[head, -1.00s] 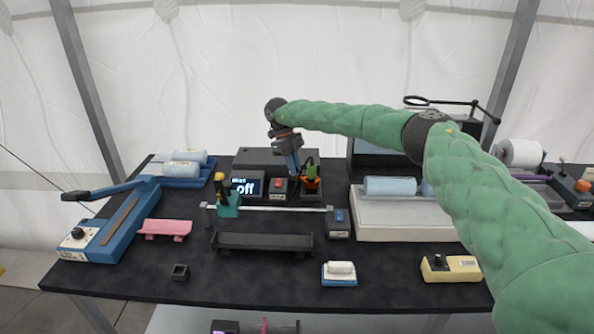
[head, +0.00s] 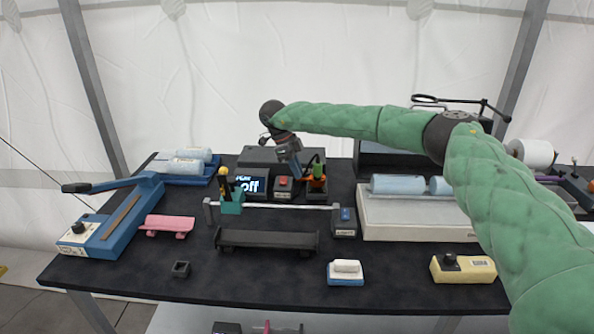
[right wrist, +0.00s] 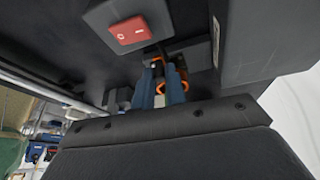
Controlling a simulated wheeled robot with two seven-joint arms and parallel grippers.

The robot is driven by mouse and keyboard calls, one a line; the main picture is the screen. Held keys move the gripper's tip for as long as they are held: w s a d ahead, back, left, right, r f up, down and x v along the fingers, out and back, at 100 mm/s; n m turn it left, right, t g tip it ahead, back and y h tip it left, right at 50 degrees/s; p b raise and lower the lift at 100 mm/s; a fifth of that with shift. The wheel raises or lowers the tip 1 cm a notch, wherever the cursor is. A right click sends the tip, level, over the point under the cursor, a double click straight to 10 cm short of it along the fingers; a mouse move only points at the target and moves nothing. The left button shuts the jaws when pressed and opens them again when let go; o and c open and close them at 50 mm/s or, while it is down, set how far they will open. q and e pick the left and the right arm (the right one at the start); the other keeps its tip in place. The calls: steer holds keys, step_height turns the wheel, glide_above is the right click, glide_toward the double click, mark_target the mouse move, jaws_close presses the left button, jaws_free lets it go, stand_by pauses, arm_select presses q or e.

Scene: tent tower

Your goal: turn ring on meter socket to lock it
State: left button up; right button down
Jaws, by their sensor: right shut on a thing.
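The meter (head: 254,186) stands at the back middle of the table, and its lit screen reads "off". To its right is a small dark block with a red switch (head: 283,182). Right of that is the socket with an orange ring (head: 316,181) and a green part. My right gripper (head: 301,174) points down at the socket from above left. In the right wrist view its blue fingers (right wrist: 161,94) are shut on the orange ring (right wrist: 171,72), which shows around and between the tips. The fingers and palm partly hide the socket. My left gripper is not in view.
A metal rail (head: 290,207) with a teal holder (head: 231,204) runs in front of the meter. A black tray (head: 266,241) lies before it. A pale platform with light-blue rolls (head: 397,184) stands to the right.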

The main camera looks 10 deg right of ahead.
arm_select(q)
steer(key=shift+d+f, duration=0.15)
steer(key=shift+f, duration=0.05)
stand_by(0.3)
arm_select(e)
steer(key=c, duration=1.5)
jaws_free()
steer(key=shift+s, duration=0.1)
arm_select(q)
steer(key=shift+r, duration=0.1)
arm_select(e)
steer(key=shift+o, duration=0.2)
